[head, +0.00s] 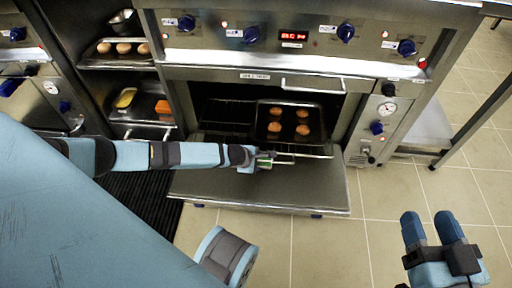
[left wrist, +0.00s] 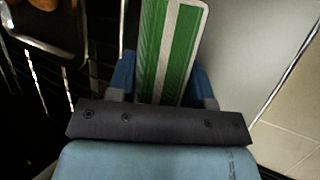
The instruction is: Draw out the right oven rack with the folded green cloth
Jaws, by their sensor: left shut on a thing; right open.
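The oven stands with its door (head: 310,190) folded down. Inside, a wire rack (head: 312,155) carries a dark tray (head: 262,122) of several browned buns; its front wires show just over the door. My left gripper (head: 262,160) is at the left part of the rack's front edge. It is shut on the green cloth (head: 264,165), which shows in the left wrist view (left wrist: 175,45) as a flat green piece with a white stripe between the blue fingers. Whether the cloth wraps the rack's wire is hidden. My right gripper (head: 429,225) is open and empty above the tiles at lower right.
A control panel with blue knobs (head: 346,32) runs above the oven opening. Side shelves (head: 115,62) at left hold buns, a bowl and trays. The tiled floor (head: 320,245) before the door is clear. A table leg (head: 475,120) stands at right.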

